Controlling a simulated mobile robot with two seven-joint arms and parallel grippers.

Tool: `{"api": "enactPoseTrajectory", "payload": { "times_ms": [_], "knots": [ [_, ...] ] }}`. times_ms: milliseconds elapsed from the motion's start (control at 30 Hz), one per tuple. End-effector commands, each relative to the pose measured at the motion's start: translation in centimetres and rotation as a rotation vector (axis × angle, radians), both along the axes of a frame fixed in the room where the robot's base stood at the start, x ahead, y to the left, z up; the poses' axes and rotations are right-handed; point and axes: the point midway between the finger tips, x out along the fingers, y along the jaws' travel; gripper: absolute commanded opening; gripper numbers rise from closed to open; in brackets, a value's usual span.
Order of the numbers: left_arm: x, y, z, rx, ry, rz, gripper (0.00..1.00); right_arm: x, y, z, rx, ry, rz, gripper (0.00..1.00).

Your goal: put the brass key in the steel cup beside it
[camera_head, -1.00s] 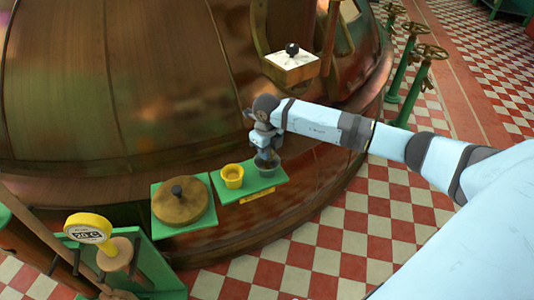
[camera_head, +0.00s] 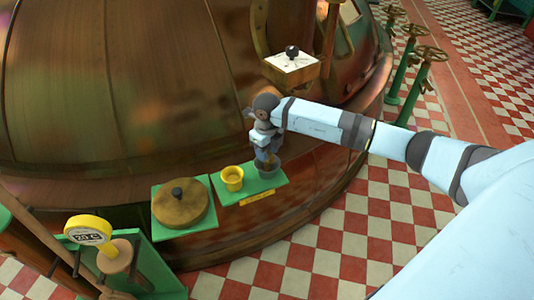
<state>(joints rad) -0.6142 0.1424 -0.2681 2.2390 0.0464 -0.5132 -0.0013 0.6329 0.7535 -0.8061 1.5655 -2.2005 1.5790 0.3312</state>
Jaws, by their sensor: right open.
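A small grey steel cup (camera_head: 268,172) stands at the right end of a green shelf (camera_head: 250,192) on the copper kettle's side. My right gripper (camera_head: 267,158) points down right over this cup, with its fingertips at the cup's mouth. It is open. A small brownish-gold patch shows between the fingers, but I cannot tell whether it is the brass key or copper behind. I cannot make out the key anywhere else; the gripper hides part of the cup's inside. A yellow cup (camera_head: 232,178) stands just left of the steel cup. My left gripper is not in view.
A round brown lid with a dark knob (camera_head: 181,204) sits on a green plate to the left. A yellow gauge (camera_head: 88,229) stands at the lower left. A white-topped box (camera_head: 292,63) juts from the kettle above my gripper. Green valve posts (camera_head: 413,90) stand right.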

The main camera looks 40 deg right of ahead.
Motion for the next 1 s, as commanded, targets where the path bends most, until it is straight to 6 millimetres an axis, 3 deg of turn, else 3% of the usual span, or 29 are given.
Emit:
{"api": "enactPoseTrajectory", "payload": {
  "times_ms": [200,400,567,667,767,867,900,1000],
  "knots": [
    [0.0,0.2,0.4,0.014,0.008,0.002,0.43,0.1,-0.1,5.1,0.000,-0.003,0.000,0.41],
    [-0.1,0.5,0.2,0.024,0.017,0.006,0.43,0.0,0.0,8.7,0.000,-0.001,0.000,0.41],
    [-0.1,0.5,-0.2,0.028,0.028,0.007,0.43,0.0,0.1,10.0,0.003,0.000,0.000,0.41],
    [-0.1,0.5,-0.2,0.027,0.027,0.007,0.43,-0.6,1.8,9.5,0.064,0.005,0.021,0.41],
    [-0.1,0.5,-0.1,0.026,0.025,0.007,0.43,-2.4,6.7,7.5,0.257,0.017,0.068,0.41],
    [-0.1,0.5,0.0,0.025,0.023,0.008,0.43,-6.0,14.9,6.1,0.612,0.035,0.094,0.41],
    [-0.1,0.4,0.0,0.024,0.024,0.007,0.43,-7.7,18.4,6.2,0.786,0.042,0.077,0.41],
    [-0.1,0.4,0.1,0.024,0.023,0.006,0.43,-11.2,24.8,8.4,1.203,0.053,-0.048,0.41]
  ]
}}
